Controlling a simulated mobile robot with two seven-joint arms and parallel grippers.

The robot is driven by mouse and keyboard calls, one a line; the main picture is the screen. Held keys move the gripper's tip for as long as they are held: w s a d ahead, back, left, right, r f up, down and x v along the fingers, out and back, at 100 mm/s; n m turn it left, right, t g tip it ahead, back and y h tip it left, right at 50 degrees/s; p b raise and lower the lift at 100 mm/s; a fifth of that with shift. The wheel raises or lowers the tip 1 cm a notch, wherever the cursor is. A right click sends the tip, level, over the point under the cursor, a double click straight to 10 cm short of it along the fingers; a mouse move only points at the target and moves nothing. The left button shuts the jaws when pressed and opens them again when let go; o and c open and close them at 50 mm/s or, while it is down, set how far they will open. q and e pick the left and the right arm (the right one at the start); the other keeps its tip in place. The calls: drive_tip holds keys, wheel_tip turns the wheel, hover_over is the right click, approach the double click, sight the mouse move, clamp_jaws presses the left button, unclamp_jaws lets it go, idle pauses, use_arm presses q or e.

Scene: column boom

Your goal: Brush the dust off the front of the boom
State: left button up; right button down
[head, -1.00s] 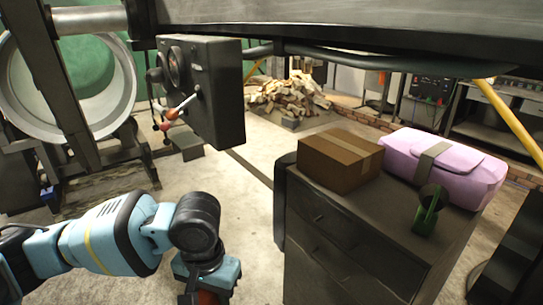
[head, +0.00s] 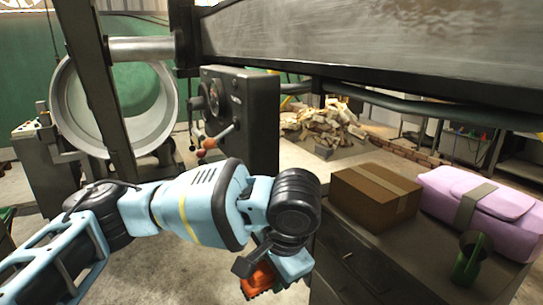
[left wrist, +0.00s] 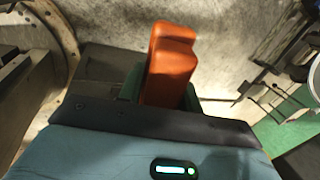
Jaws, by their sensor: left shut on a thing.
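The boom (head: 380,45) is the long grey beam across the top right in the head view. The brush's bristles are hard to make out. My right gripper is not in view.
A wood pile (head: 325,125) lies behind.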

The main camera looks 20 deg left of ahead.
use_arm(q)
drive_tip(key=w+r+m+t, duration=0.1)
drive_tip(key=r+m, duration=0.1)
drive_tip(key=r, duration=0.1)
drive_tip(key=w+d+r+m+t, duration=0.1)
drive_tip(key=r+m+t, duration=0.1)
drive_tip(key=r, duration=0.1)
drive_tip(key=d+r+m+t, duration=0.1)
drive_tip(key=r+m+t, duration=0.1)
drive_tip(key=r, duration=0.2)
drive_tip(key=shift+w+d+m, duration=0.1)
drive_tip(key=shift+w+m, duration=0.2)
drive_tip(key=shift+w, duration=0.1)
wheel_tip(320, 180, up, 10)
drive_tip(key=m+t+h+p, duration=0.1)
drive_tip(key=m+t+h, duration=0.3)
drive_tip(key=m+t, duration=0.15)
drive_tip(key=m+t+h+p, duration=0.1)
drive_tip(key=m+t+h, duration=0.1)
drive_tip(key=m+h, duration=0.65)
approach(348, 20)
drive_tip(key=shift+s+a+f+n+h, duration=0.3)
drive_tip(key=shift+s+a+n+h, duration=0.1)
drive_tip(key=shift+a+n+h, duration=0.3)
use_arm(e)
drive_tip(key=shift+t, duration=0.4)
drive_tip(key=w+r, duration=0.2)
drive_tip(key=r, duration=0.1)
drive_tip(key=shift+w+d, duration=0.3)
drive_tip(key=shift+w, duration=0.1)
